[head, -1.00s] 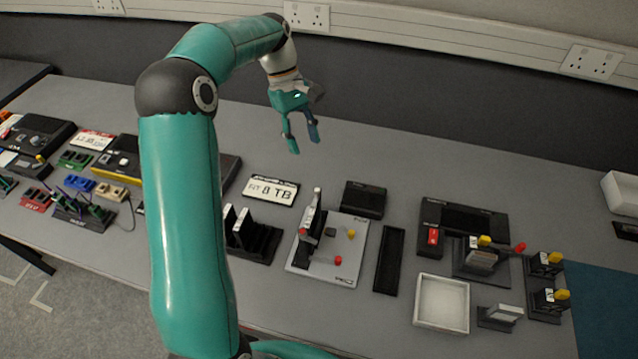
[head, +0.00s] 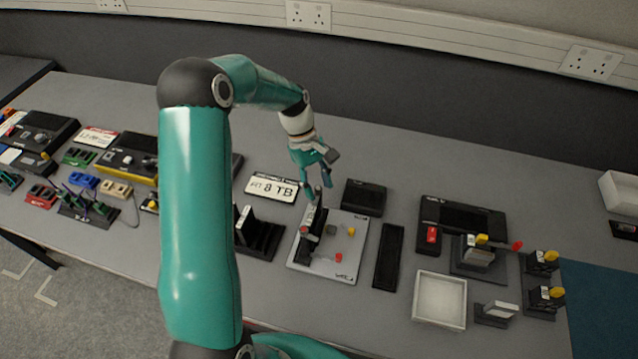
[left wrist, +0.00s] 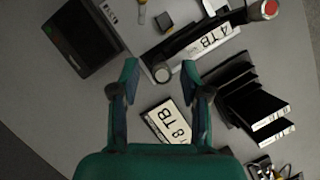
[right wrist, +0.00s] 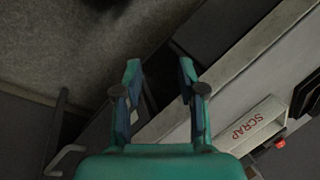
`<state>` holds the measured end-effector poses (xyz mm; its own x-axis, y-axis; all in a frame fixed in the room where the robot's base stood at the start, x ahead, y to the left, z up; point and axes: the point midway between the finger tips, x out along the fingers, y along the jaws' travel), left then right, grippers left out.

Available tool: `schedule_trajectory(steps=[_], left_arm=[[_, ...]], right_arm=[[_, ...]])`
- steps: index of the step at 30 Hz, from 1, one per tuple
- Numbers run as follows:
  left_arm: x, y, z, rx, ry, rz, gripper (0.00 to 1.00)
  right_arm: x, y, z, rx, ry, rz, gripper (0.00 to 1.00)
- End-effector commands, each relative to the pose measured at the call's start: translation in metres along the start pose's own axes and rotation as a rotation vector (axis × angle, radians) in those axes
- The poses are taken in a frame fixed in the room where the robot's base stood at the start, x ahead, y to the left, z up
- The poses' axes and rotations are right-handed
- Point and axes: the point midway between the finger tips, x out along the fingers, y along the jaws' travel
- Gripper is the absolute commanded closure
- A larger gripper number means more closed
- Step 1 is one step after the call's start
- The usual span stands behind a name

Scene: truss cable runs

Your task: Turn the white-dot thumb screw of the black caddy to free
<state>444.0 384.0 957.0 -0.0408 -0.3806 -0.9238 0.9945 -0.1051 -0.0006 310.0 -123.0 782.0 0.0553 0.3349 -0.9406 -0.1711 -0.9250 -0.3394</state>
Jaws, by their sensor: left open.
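The black caddy (head: 309,238) stands on a grey plate (head: 346,238) on the bench; its white-labelled face (left wrist: 208,42) shows in the left wrist view. A round knob with a pale top, apparently the white-dot thumb screw (left wrist: 162,73), is at the caddy's near end there. My left gripper (head: 318,191) is open just above the caddy's far end. In its wrist view the fingers (left wrist: 160,75) lie either side of the screw, apparently not touching it. In the head view the fingers cover the screw. My right gripper (right wrist: 160,72) is open and empty, away from the caddy.
A black box (head: 364,197) stands behind the plate and a rack of black caddies (head: 258,236) to its left. A label plate (head: 271,187) lies behind the rack. A white tray (head: 440,300) is at right. A SCRAP-marked box (right wrist: 250,125) is near my right gripper.

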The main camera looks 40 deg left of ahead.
Motion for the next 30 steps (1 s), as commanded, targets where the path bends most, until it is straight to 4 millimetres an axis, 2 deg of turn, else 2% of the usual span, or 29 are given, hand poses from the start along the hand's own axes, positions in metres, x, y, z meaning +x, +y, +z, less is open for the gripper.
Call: schedule_trajectory(steps=[2, 10, 12, 13, 23, 30], left_arm=[[-0.0001, 0.0000, -0.0001, 0.000, 0.000, 0.000, 0.54], [-0.0005, 0.0002, 0.0000, 0.000, 0.000, 0.000, 0.99], [-0.0005, 0.0003, 0.0000, 0.000, 0.000, 0.000, 1.00], [0.0020, 0.0019, 0.0075, 0.006, -0.001, -0.002, 1.00], [-0.0002, 0.0023, 0.0011, 0.043, 0.001, -0.017, 1.00], [0.0004, 0.0032, 0.0009, 0.162, 0.001, -0.066, 1.00]], right_arm=[[0.0001, 0.0000, 0.0000, 0.000, 0.000, 0.000, 0.60], [0.0001, 0.0000, 0.0001, 0.000, 0.000, 0.000, 0.60], [0.0000, 0.0000, 0.0001, 0.000, 0.000, 0.000, 0.60], [-0.0003, 0.0009, -0.0005, 0.004, 0.001, 0.000, 0.60], [0.0009, 0.0004, 0.0000, 0.000, 0.000, 0.000, 0.60], [0.0030, 0.0011, 0.0000, 0.000, 0.000, 0.000, 0.60]])
